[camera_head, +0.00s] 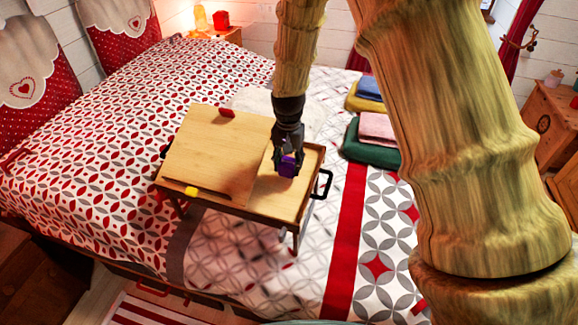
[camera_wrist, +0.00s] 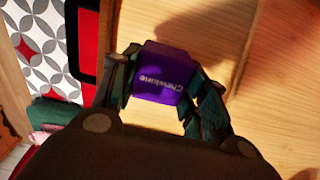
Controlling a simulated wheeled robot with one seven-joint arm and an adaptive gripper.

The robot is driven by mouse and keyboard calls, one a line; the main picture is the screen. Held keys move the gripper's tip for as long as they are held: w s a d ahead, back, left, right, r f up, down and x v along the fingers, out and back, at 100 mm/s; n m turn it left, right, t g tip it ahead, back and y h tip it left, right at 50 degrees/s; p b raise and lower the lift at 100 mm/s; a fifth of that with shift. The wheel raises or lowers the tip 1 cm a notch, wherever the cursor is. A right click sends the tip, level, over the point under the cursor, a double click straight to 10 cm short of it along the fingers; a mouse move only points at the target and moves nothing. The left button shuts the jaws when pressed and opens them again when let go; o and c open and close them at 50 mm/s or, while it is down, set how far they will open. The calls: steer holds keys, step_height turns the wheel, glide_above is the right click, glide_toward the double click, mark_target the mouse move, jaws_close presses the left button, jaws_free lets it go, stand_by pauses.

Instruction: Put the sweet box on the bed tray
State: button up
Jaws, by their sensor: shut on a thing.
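The sweet box is a small purple box (camera_head: 288,165) with white lettering, also seen in the wrist view (camera_wrist: 163,75). My gripper (camera_head: 289,153) is shut on it, with one finger on each side in the wrist view (camera_wrist: 160,88). The bed tray (camera_head: 212,150) is a wooden tray with dark legs standing on the bed. The box is over the narrow flat right part of the tray, beside the raised panel. I cannot tell whether its underside touches the wood.
A yellow item (camera_head: 191,191) and a red item (camera_head: 227,113) are at the panel's edges. A dark handle (camera_head: 322,184) sticks out at the tray's right end. Folded textiles (camera_head: 372,139) lie on the bed (camera_head: 240,255) to the right.

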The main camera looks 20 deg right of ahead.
mark_target(289, 170)
steer(key=shift+w+d+f, duration=0.1)
steer(key=shift+w+d, duration=0.05)
steer(key=shift+w, duration=0.25)
steer(key=shift+s+f+p, duration=0.15)
steer(key=shift+f+p, duration=0.15)
steer(key=shift+f, duration=0.1)
steer(key=shift+f+p, duration=0.4)
steer(key=shift+f, duration=0.85)
steer(key=shift+f, duration=0.1)
steer(key=o, duration=1)
step_height(289, 170, up, 12)
steer(key=b, duration=0.3)
